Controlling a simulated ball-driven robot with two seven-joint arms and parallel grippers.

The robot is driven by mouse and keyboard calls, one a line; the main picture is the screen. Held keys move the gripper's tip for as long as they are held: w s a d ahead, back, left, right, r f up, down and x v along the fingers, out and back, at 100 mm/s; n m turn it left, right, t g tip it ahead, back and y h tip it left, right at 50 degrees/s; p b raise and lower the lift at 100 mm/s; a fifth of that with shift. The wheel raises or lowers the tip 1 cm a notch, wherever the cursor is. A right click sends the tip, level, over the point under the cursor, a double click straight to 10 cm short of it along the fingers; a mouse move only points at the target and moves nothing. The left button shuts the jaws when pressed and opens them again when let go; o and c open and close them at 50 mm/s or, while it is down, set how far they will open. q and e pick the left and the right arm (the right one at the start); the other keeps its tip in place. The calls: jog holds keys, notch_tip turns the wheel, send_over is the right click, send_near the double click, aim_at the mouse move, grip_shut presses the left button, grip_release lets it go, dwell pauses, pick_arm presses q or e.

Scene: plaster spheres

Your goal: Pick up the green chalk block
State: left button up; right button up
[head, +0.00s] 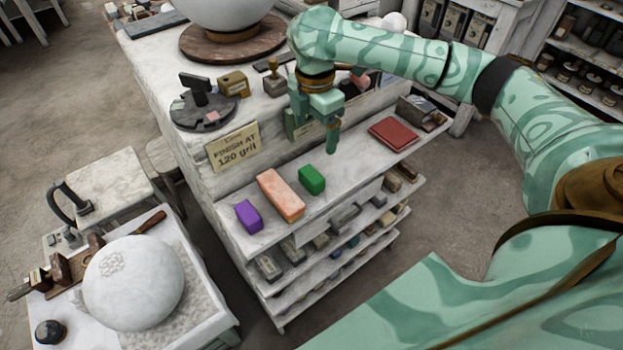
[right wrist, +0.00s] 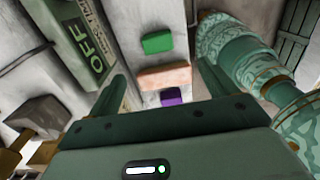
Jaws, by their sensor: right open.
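The green chalk block (head: 311,179) lies on the top shelf ledge (head: 345,170) of the white workbench. In the right wrist view the green block (right wrist: 157,42) shows ahead of the fingers, near the top. An orange-pink block (head: 280,195) lies to its left and a purple block (head: 248,216) farther left. My right gripper (head: 312,133) is open and empty, above and behind the green block, apart from it. In the right wrist view its two fingers (right wrist: 161,72) stand wide apart. My left gripper is not in view.
A red book-like slab (head: 393,133) lies right of the green block on the ledge. A sign (head: 233,147) stands at the bench edge. A turntable with tool (head: 203,103) and a large plaster sphere (head: 224,10) stand on the bench top. Another sphere (head: 134,283) is at the lower left.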

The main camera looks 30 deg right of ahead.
aim_at(312, 174)
notch_tip(312, 174, down, 11)
jog(key=b, duration=0.4)
jog(key=shift+a+b, duration=0.1)
jog(key=shift+b, duration=0.2)
jog(key=f+b, duration=0.2)
jog(key=f, duration=0.1)
jog(key=f+b, duration=0.1)
jog(key=f, duration=0.1)
jog(key=shift+w+a+f, duration=0.15)
jog(key=shift+w, duration=0.2)
jog(key=c, duration=1.2)
